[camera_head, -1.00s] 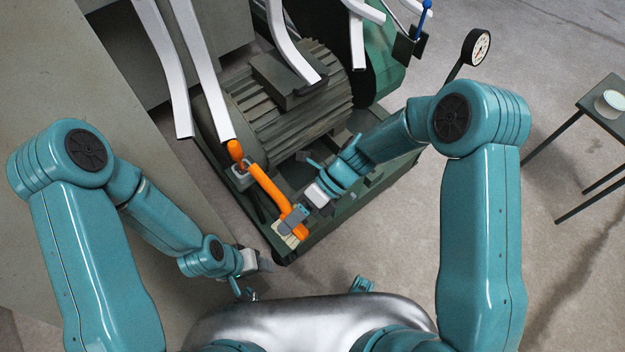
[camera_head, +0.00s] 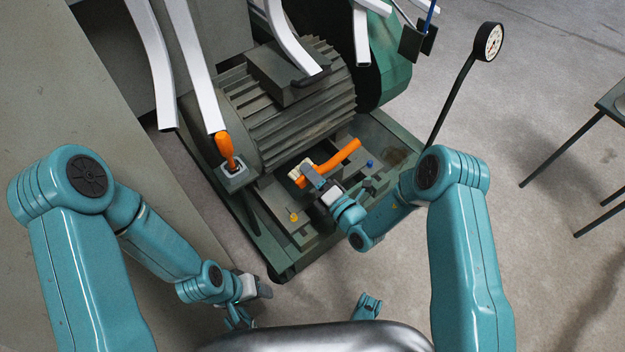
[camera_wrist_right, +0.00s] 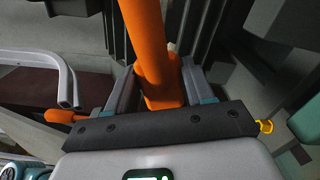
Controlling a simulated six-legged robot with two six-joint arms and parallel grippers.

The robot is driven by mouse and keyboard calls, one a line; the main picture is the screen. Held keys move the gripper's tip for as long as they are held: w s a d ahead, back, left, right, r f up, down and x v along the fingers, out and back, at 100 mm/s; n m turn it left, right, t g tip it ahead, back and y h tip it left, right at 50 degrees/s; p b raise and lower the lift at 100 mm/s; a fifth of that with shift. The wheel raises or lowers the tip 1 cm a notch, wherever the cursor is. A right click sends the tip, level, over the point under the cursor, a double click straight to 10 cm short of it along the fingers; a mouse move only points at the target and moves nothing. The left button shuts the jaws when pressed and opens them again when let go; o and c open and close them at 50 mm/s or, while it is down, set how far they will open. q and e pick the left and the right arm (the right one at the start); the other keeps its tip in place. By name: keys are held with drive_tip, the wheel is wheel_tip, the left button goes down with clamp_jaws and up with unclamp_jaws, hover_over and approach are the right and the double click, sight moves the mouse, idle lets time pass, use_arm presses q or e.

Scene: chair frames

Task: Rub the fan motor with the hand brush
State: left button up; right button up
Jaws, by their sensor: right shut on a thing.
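The fan motor (camera_head: 290,115) is a dark grey, finned block on a green machine base in the head view. The hand brush (camera_head: 340,157) has an orange handle pointing to the upper right and pale bristles at its lower left end. My right gripper (camera_head: 315,182) is shut on the brush, just below the motor's lower side. I cannot tell whether the bristles touch the motor. The right wrist view shows the orange handle (camera_wrist_right: 148,45) between the fingers (camera_wrist_right: 155,88). My left gripper (camera_head: 258,287) hangs low beside the base; its opening is unclear.
An orange-handled lever (camera_head: 226,150) stands at the base's left corner. White chair frames (camera_head: 195,65) hang over the motor. A gauge on a stalk (camera_head: 488,42) and a dark table (camera_head: 600,115) are at right. Open floor lies between base and table.

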drive_tip(key=shift+b+x, duration=1.25)
drive_tip(key=shift+x, duration=1.7)
drive_tip(key=shift+r, duration=0.1)
drive_tip(key=shift+b+x, duration=0.45)
drive_tip(key=shift+x, duration=0.6)
